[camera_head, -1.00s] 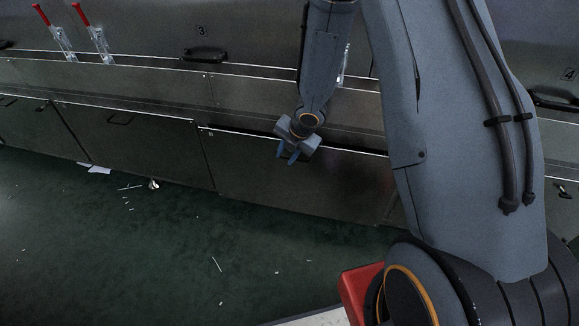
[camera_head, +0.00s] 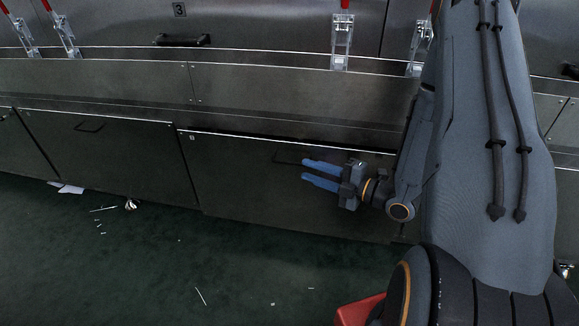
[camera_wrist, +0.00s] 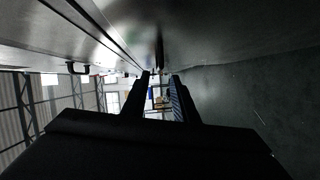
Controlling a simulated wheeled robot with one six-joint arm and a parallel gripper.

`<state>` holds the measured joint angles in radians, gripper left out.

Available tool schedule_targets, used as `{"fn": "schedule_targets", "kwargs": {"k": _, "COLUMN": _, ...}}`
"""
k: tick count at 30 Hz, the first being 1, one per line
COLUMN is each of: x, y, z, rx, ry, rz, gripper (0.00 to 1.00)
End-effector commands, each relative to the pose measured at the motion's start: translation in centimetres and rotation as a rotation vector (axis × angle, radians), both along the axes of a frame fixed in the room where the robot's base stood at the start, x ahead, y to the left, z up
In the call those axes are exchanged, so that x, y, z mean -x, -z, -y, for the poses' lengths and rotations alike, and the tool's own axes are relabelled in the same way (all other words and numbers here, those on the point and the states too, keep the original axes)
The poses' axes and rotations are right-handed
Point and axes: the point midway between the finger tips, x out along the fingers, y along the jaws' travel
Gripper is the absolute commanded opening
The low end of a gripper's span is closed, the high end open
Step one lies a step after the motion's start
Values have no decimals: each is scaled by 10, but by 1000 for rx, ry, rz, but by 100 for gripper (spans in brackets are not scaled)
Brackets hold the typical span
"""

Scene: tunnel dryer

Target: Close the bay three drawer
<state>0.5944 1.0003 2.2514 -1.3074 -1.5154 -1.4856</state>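The bay three drawer (camera_head: 245,180) is the dark metal lower front below the panel marked 3 in the head view. Its bright top edge sits slightly lower than the edge of the front to its left; I cannot tell whether it is fully shut. A thin dark handle (camera_head: 284,158) shows on it, partly hidden by my gripper. My gripper (camera_head: 303,170) is in front of the drawer's right half, with its blue fingers pointing left, apart and empty. In the wrist view, the two fingers (camera_wrist: 160,88) are also apart; contact with the front cannot be told.
Another drawer front (camera_head: 100,155) with a handle lies to the left. A number 3 plate (camera_head: 179,9), a black upper handle (camera_head: 182,40) and clamps with red levers (camera_head: 341,45) are above.

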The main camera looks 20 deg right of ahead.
Motion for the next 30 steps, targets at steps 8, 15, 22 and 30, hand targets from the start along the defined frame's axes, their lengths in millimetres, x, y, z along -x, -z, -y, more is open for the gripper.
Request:
{"fn": "schedule_targets", "kwargs": {"k": 8, "x": -24, "y": 3, "z": -16, "rx": -1, "ry": 5, "rz": 6, "gripper": 26}}
{"fn": "schedule_targets", "kwargs": {"k": 15, "x": -48, "y": 6, "z": -38, "rx": -1, "ry": 5, "rz": 5, "gripper": 26}}
{"fn": "schedule_targets", "kwargs": {"k": 22, "x": -57, "y": 6, "z": -47, "rx": -1, "ry": 5, "rz": 3, "gripper": 26}}
{"fn": "schedule_targets", "kwargs": {"k": 30, "x": -57, "y": 6, "z": -47, "rx": -1, "ry": 5, "rz": 3, "gripper": 16}}
